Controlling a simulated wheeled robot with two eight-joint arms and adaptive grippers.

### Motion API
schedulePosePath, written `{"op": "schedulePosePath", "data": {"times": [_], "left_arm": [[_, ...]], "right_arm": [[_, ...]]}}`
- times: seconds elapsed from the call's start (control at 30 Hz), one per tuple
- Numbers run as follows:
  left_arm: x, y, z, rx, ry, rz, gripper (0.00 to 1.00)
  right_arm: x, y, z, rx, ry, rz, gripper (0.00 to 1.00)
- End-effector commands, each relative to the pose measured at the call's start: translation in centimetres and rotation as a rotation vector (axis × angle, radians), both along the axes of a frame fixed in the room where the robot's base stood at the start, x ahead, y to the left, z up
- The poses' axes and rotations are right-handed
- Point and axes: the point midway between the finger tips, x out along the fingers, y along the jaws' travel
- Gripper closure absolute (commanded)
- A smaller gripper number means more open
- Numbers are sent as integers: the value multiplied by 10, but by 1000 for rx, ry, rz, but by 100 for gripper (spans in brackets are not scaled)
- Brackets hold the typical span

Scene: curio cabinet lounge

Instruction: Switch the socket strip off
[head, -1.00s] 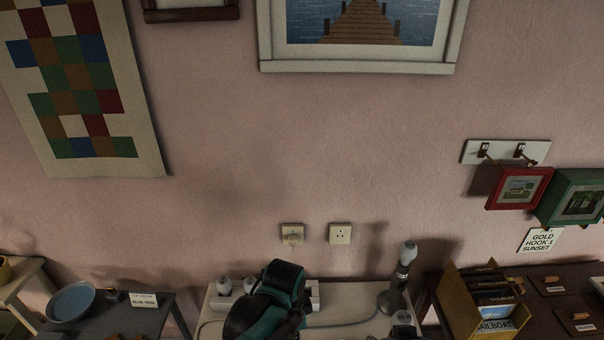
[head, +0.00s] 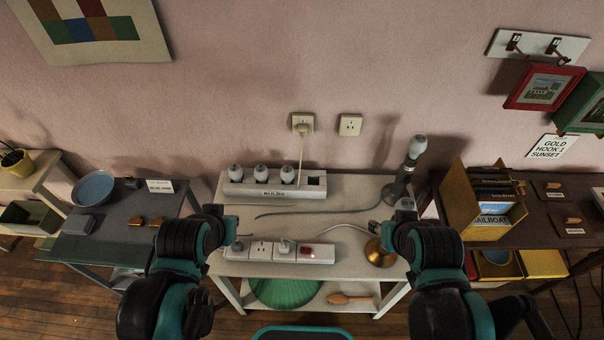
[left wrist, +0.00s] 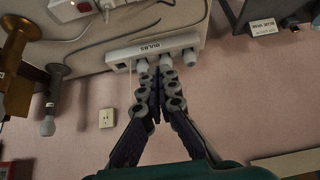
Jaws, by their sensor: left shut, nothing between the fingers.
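A white socket strip (head: 268,253) lies at the front of the pale table, with plugs in it and a red switch (head: 307,250) at its right end. Part of it and the switch (left wrist: 83,7) show in the left wrist view. Whether the switch is on I cannot tell. A second white strip (head: 262,191), labelled BULBS, lies behind it with three grey bulbs and a dark square at its right end. My left gripper (head: 230,228) is shut and empty by the front strip's left end. In its wrist view the fingertips (left wrist: 156,72) appear before the BULBS strip (left wrist: 127,51). My right gripper (head: 404,210) is at the table's right; its fingers are unclear.
A dark lamp (head: 403,172) and a brass base (head: 381,254) stand at the table's right. Grey cords cross the tabletop. A plug sits in the left wall socket (head: 302,122). Side tables flank it, with a blue bowl (head: 93,187) left and a yellow box (head: 470,215) right.

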Motion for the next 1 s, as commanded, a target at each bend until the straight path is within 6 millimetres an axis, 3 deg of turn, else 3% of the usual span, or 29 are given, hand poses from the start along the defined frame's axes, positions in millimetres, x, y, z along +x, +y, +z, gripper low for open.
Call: {"op": "schedulePosePath", "data": {"times": [0.17, 0.33, 0.7, 0.83, 1.0], "left_arm": [[11, -13, -2, 53, 56, -136, 100], [32, -45, -14, 165, 169, -473, 100], [57, -122, -77, 311, 322, -1288, 100], [57, -137, -94, 323, 331, -1459, 100], [56, -144, -106, 329, 332, -1543, 100]], "right_arm": [[0, 0, 3, 0, 0, 0, 60], [0, 0, 10, 0, 0, 0, 60], [0, 0, 21, 0, 0, 0, 60], [0, 0, 23, 0, 0, 0, 60], [0, 0, 22, 0, 0, 0, 60]]}}
